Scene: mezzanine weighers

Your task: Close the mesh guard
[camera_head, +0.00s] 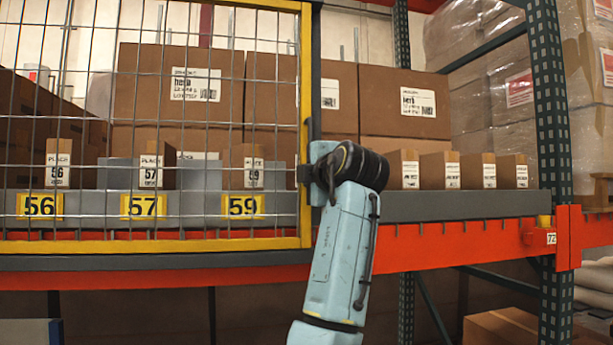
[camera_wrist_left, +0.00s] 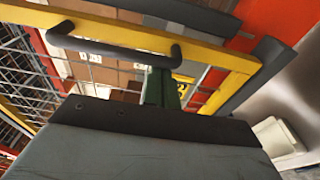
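The mesh guard (camera_head: 305,90), a yellow frame with grey wire mesh, stands across the left part of the shelf in the head view. The right part of the shelf front is uncovered. Its yellow frame crosses the left wrist view (camera_wrist_left: 215,62), with a dark bar handle (camera_wrist_left: 115,48) on it. My left gripper (camera_head: 308,176) is at the guard's right-hand edge in the head view, close to the handle. Its fingers are hidden behind the wrist, so I cannot tell whether they grip the handle. My right gripper is not in view.
Behind the mesh are small boxes and yellow labels 56, 57 (camera_head: 144,206) and 59. Small cartons (camera_head: 440,170) stand on the open shelf to the right. An orange beam (camera_head: 450,240) runs below, meeting a dark upright (camera_head: 552,110). Wrapped pallets (camera_head: 495,85) stand behind.

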